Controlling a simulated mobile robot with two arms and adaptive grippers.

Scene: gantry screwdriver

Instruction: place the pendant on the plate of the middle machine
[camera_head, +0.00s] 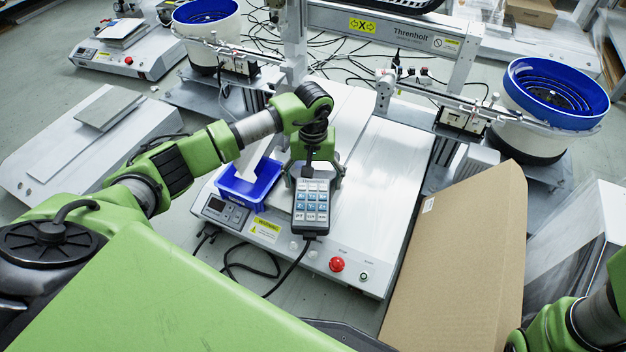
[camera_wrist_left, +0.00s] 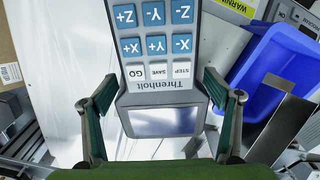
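The pendant (camera_head: 311,205) is a grey handheld box with blue and white keys and a cable at its lower end. It is at the front of the middle machine, keys up, beside the blue bin. In the left wrist view the pendant (camera_wrist_left: 158,72) lies between the fingertips (camera_wrist_left: 160,88). The middle machine's white plate (camera_head: 378,190) extends behind and to the right. I cannot tell whether the pendant touches the surface. My right gripper is out of view.
A red button (camera_head: 337,264) is on the front panel. A large cardboard box (camera_head: 455,265) stands close on the right. The plate's right part is clear. A gantry and blue feeder bowls (camera_head: 555,95) stand behind.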

